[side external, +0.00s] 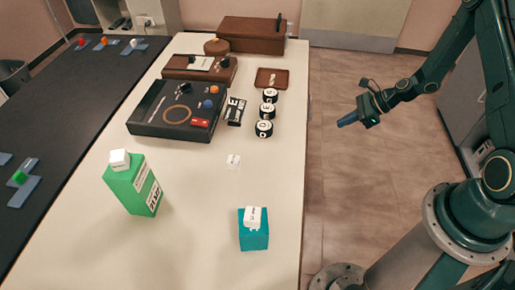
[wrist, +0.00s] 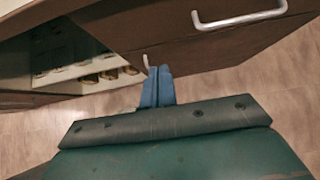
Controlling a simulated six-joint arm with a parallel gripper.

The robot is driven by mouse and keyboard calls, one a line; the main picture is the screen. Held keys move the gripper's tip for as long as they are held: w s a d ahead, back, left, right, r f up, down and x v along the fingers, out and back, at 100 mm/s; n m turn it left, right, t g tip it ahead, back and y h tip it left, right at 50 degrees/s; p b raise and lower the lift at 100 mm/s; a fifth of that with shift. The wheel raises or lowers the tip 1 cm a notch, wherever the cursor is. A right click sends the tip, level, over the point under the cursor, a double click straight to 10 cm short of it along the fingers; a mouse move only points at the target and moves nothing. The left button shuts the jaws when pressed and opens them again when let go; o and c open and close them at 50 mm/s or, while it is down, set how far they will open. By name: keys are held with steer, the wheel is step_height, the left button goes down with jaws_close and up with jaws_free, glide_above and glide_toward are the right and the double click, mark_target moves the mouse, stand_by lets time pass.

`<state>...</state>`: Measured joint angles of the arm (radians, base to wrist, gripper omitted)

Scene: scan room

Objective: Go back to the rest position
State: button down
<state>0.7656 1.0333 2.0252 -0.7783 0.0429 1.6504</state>
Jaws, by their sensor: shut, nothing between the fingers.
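My gripper (side external: 349,120) hangs in free air to the right of the white table (side external: 200,245), over the floor, in the side external view. Its blue fingers are together and hold nothing. In the wrist view the shut fingers (wrist: 157,86) point toward a dark cabinet front (wrist: 140,25) with a metal handle (wrist: 240,18). My arm reaches in from the right side of the side external view, clear of the table.
On the table stand a green carton (side external: 130,185), a teal box (side external: 254,235), a black panel (side external: 150,122), several black lettered cylinders (side external: 264,129), a small brown tray (side external: 272,78) and a brown wooden box (side external: 250,35). The floor (side external: 345,190) between table and arm is clear.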

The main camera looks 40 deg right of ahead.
steer(key=shift+r, duration=0.1)
steer(key=s+a+r+n+g+h, duration=0.15)
steer(key=a+r+n, duration=0.25)
steer(key=r+n, duration=0.6)
steer(key=s+a+r+n+g+h, duration=0.1)
steer(key=s+a+r+n+h, duration=0.3)
steer(key=r, duration=0.9)
steer(key=s+a+r+n+t, duration=0.1)
steer(key=s+a+r+n, duration=0.1)
steer(key=s+r+n, duration=0.4)
steer(key=s+a+r+n, duration=0.3)
steer(key=s+r+n, duration=0.3)
steer(key=s, duration=0.5)
steer(key=shift+s+a+r+n+t+h, duration=0.2)
steer(key=shift+a+n+t+h, duration=0.15)
steer(key=shift+n+h, duration=0.15)
